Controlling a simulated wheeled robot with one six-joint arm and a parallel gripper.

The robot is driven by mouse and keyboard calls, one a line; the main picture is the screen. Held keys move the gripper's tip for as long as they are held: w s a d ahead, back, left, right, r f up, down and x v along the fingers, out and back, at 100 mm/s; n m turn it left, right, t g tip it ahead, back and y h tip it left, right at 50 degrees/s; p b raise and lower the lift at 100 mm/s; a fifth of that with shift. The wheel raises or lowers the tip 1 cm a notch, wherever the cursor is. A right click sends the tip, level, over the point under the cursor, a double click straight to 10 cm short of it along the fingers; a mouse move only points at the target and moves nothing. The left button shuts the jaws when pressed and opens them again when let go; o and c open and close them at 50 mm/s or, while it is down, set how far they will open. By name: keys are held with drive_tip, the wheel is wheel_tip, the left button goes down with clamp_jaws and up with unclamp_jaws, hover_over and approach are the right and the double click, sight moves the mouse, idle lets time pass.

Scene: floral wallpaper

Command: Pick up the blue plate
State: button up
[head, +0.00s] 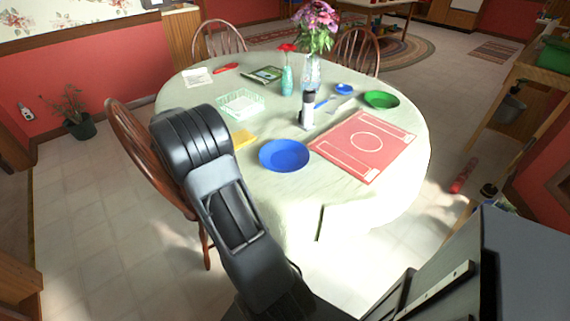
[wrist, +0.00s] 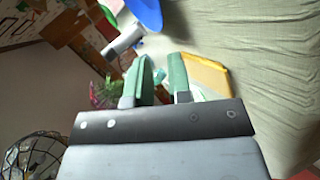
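The blue plate (head: 284,155) is round and shallow and lies near the front edge of the round table (head: 300,210), left of a red mat. Part of a blue thing, likely this plate, shows at the top edge of the wrist view (wrist: 147,12). My gripper (wrist: 161,62) is open, with a gap between its two green fingers and nothing visibly held. It is apart from the plate. In the head view my arm's black links hide the gripper, left of the plate.
A flower vase (head: 311,72) stands at the back. A wooden chair (head: 140,150) is beside my arm.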

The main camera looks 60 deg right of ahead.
approach(261, 155)
drive_tip(key=x, duration=0.3)
drive_tip(key=shift+f, duration=0.15)
drive_tip(key=shift+x, duration=3.1)
clamp_jaws()
